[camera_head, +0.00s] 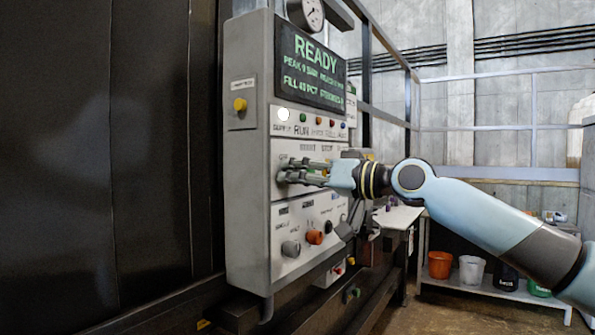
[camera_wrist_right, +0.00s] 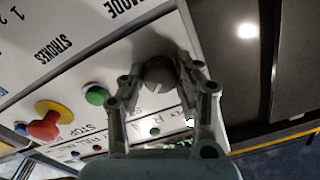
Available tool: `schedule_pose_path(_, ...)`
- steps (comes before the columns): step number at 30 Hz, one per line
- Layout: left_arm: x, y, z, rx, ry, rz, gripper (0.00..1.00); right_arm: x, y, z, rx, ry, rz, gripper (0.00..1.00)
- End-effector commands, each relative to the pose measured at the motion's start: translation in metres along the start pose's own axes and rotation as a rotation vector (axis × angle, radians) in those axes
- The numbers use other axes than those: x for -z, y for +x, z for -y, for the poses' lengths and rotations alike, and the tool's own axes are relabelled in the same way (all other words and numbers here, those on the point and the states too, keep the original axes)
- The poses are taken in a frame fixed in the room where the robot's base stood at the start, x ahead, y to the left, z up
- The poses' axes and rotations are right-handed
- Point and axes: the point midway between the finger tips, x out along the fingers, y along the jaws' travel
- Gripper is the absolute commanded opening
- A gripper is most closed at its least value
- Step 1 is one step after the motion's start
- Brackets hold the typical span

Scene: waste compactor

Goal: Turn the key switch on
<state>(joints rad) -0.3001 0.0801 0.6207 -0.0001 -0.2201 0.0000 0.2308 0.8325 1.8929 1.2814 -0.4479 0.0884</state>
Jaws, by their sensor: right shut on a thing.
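My right gripper (camera_head: 290,173) reaches from the right to the left part of the middle section of the grey control panel (camera_head: 247,190). In the right wrist view its two fingers (camera_wrist_right: 160,85) are shut around a round grey key switch (camera_wrist_right: 158,74), one finger on each side. A lighter line or ridge crosses the switch's face. In the head view the switch is mostly hidden by the fingers, so its setting cannot be read. My left gripper is not in view.
The display (camera_head: 310,68) reads READY. A green button (camera_wrist_right: 96,95) and a red mushroom button on yellow (camera_wrist_right: 45,122) lie beside the gripper. Below are a grey knob (camera_head: 291,248) and an orange knob (camera_head: 315,237). Buckets (camera_head: 440,264) stand on a shelf at right.

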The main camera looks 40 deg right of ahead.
Motion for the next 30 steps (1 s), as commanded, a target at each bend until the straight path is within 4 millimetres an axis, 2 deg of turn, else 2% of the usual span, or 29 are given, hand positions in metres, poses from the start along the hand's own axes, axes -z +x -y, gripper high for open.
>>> schedule_pose_path(10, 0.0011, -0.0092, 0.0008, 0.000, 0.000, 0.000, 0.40, 0.0008, -0.0001, -0.0001, -0.001, 0.149, -0.005, 0.00)
schedule_pose_path(26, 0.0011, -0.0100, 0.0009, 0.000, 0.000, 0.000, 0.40, 0.0004, 0.0000, -0.0003, 0.000, 0.177, -0.006, 0.00)
schedule_pose_path(27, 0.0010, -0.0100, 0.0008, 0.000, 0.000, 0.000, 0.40, 0.0004, 0.0000, -0.0003, 0.000, 0.177, -0.006, 0.34)
schedule_pose_path(30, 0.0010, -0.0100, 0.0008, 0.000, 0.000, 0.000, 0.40, 0.0004, 0.0000, -0.0003, 0.000, 0.177, -0.006, 0.47)
